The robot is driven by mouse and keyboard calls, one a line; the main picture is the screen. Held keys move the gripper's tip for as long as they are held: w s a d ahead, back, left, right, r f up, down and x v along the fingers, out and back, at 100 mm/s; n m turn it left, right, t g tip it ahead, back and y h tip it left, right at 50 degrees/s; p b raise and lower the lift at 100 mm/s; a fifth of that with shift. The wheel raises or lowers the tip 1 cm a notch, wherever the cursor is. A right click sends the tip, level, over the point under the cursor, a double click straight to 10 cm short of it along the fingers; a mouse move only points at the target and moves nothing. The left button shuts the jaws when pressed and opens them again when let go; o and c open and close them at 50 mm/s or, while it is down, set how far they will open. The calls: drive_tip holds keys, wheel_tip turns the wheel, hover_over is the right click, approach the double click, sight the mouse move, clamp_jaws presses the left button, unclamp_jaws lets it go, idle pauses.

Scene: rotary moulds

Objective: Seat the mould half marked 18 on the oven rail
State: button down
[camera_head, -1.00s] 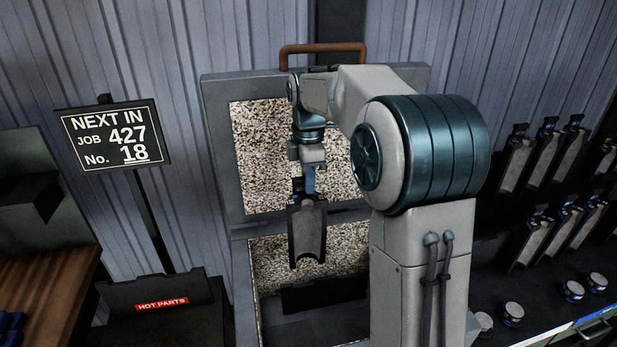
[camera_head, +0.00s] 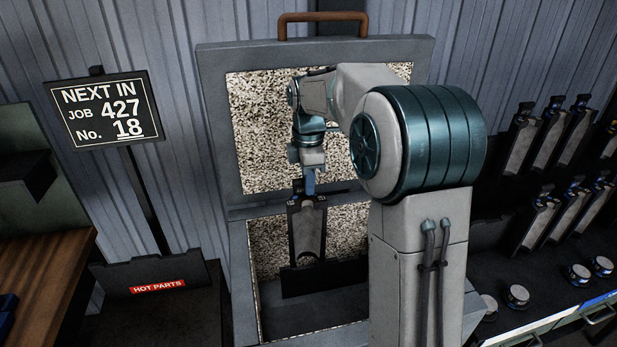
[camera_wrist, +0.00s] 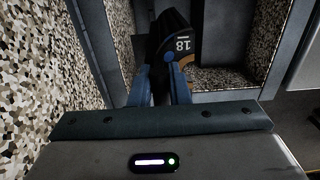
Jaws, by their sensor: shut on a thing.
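My gripper (camera_wrist: 165,85) is shut on the top end of the mould half (camera_head: 309,230), and the number 18 shows on that end in the wrist view (camera_wrist: 183,44). The mould half hangs upright with its grey hollow face toward the head camera. It is inside the open oven (camera_head: 240,290), which has speckled lining. Its lower end overlaps the dark rail (camera_head: 335,279) in the head view. I cannot tell whether it touches the rail.
The oven lid (camera_head: 215,130) stands open behind my arm. A sign (camera_head: 104,108) reads job 427, No. 18. A hot parts bin (camera_head: 155,285) stands left of the oven. Several other mould halves (camera_head: 522,138) sit in racks at the right, with round pieces (camera_head: 579,274) below.

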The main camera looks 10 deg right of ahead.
drive_tip(key=b, duration=0.6)
hover_over(308, 225)
drive_tip(key=shift+w+d+f, duration=0.1)
drive_tip(key=shift+f, duration=4.4)
drive_tip(key=shift+s+f, duration=0.3)
drive_tip(key=shift+f, duration=0.25)
drive_tip(key=f, duration=0.1)
drive_tip(key=w+f+b, duration=0.1)
drive_tip(key=shift+f, duration=0.3)
drive_tip(key=shift+s+f+b, duration=0.3)
drive_tip(key=shift+b, duration=0.2)
drive_tip(key=shift+w+f+b, duration=0.1)
drive_tip(key=shift+f+b, duration=0.25)
drive_tip(key=shift+f, duration=0.3)
drive_tip(key=shift+f+b, duration=0.95)
drive_tip(key=shift+f, duration=0.6)
drive_tip(key=shift+f+b, duration=0.85)
drive_tip(key=shift+f, duration=1)
